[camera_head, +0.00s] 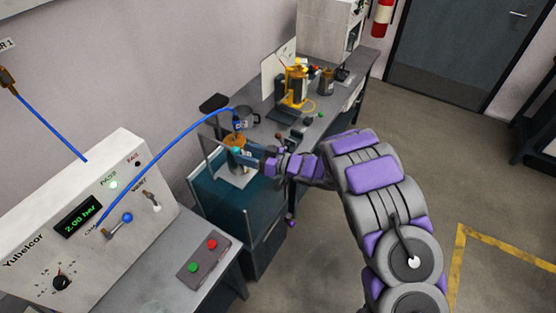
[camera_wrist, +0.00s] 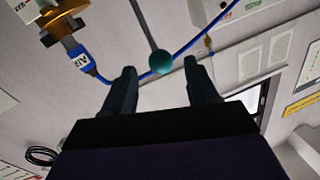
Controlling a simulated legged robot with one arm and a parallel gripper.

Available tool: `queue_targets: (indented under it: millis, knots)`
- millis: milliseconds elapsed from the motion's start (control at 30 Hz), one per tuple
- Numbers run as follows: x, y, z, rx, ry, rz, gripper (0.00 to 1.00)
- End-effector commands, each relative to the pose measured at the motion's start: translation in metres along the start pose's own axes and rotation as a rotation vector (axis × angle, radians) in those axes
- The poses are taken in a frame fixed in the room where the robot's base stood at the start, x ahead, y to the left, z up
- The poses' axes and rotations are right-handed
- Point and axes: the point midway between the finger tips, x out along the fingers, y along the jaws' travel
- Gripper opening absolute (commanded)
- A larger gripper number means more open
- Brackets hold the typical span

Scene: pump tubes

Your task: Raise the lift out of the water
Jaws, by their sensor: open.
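The water tank (camera_head: 226,215) has clear teal walls and stands between the test box and the workbench. A pale plate (camera_head: 238,178), apparently the lift's platform, shows in its upper part, with a brass-orange part (camera_head: 236,142) above it. In the wrist view a teal ball knob (camera_wrist: 161,61) ends a thin grey rod (camera_wrist: 144,25), seemingly the lift's handle. My gripper (camera_head: 247,161) is at the tank's upper right side. In the wrist view my gripper (camera_wrist: 163,72) is open, its fingers on either side of the knob; I cannot tell whether they touch it. The arm partly hides the tank's top.
A blue air hose (camera_head: 180,134) arches from the test box (camera_head: 88,215) to the brass part; its AIR tag (camera_wrist: 80,60) shows close by in the wrist view. A button box (camera_head: 203,259) sits front left. The workbench (camera_head: 325,115) holds several items. Right floor is clear.

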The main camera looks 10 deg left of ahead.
Motion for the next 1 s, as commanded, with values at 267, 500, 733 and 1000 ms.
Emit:
queue_targets:
  millis: [267,500,733,1000]
  knots:
    - [-0.065,0.003,-0.001,-0.002,0.001,0.006,0.58]
    - [-0.111,0.003,0.0,-0.003,-0.002,0.005,0.58]
    - [-0.138,0.003,-0.001,-0.003,0.001,0.003,0.58]
    - [-0.144,0.002,0.0,-0.002,0.001,0.0,0.58]
